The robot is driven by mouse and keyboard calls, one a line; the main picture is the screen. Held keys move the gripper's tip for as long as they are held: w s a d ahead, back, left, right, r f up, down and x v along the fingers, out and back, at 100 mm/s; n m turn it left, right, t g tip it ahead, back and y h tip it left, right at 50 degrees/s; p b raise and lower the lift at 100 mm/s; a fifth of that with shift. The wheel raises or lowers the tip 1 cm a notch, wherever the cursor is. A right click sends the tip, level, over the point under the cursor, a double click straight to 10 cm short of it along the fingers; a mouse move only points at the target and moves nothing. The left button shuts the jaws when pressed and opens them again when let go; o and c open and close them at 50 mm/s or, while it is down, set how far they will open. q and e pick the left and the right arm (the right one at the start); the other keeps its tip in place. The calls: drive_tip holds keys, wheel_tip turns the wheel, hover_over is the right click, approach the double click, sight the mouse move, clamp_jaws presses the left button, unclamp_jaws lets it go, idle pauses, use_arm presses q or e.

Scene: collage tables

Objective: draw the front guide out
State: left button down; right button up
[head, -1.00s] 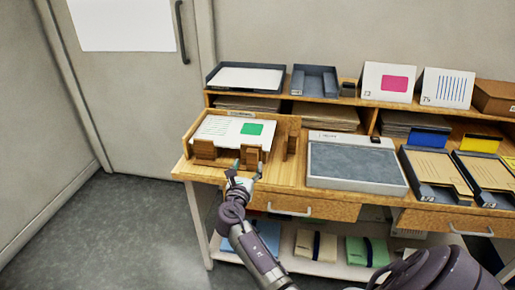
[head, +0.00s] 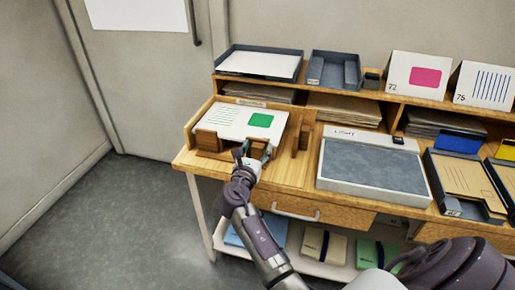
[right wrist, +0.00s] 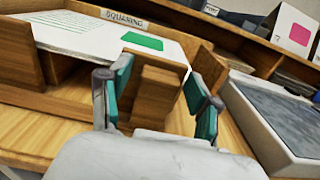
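The wooden squaring tray (head: 190,128) stands at the left end of the table and holds white sheets with a green patch (head: 228,117). At its front are brown wooden blocks, one at the left (head: 208,141) and one at the right (head: 259,153); I cannot tell whether they join as one front guide. My right gripper (head: 253,154) is at the right block. In the right wrist view, this block (right wrist: 156,94) stands between the open fingers of the gripper (right wrist: 160,104), with a gap visible on the right side. My left gripper is out of view.
A separate wooden block (head: 301,138) stands right of the tray. The grey light pad (head: 372,168) lies farther right, with folder trays beyond. A shelf with trays and cards runs behind. A drawer handle (head: 295,213) sticks out below the table's front edge.

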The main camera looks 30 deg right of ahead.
clamp_jaws()
drive_tip(key=shift+p+v, duration=0.95)
drive_tip(key=shift+v, duration=1.4)
drive_tip(key=shift+s+f, duration=0.1)
drive_tip(key=shift+f, duration=0.1)
unclamp_jaws()
drive_tip(key=shift+o, duration=1.1)
drive_tip(key=shift+a, duration=0.1)
drive_tip(key=shift+s, duration=0.1)
